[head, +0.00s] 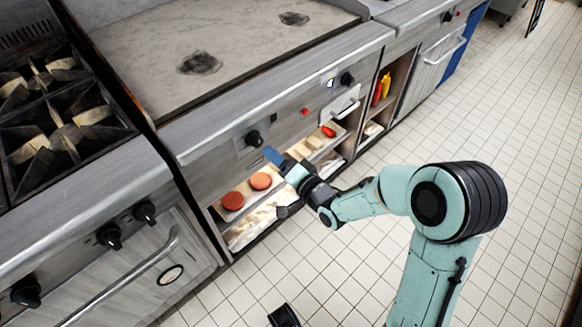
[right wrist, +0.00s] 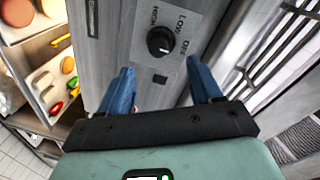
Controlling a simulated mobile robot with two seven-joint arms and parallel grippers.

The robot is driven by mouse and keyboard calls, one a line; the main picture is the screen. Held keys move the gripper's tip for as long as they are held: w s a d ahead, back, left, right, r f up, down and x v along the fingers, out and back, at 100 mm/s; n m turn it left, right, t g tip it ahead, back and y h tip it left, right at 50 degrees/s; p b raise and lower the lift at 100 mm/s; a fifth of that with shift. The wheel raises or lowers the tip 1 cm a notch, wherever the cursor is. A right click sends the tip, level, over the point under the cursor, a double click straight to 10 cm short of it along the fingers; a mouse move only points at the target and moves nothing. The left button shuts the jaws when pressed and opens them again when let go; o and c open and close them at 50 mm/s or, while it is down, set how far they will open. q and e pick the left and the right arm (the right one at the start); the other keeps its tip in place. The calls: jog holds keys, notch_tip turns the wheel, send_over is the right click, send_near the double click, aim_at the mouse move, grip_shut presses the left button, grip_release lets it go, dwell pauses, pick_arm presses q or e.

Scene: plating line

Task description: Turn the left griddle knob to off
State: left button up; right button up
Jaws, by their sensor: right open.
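The left griddle knob (head: 254,139) is a black round knob on the griddle's steel front panel. In the right wrist view the knob (right wrist: 160,40) sits on a grey plate marked HIGH, LOW and OFF. Its exact pointer setting is hard to make out. My right gripper (head: 274,158) is just in front of the panel, a little right of and below the knob in the head view. In the right wrist view its two blue fingers (right wrist: 160,70) are apart and empty, with the knob beyond the gap between them, not touched.
The right griddle knob (head: 347,79) is farther along the panel, past a red light (head: 305,112). An open shelf below holds patties (head: 232,201) and other food. A burner range (head: 60,120) stands at left. The tiled floor (head: 390,140) is clear.

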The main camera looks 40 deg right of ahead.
pick_arm(q)
jog(key=shift+s+d+r, duration=0.35)
jog(key=shift+s, duration=0.3)
pick_arm(e)
jog(key=s, duration=0.5)
jog(key=shift+s+r, duration=0.25)
jog(key=shift+r, duration=0.05)
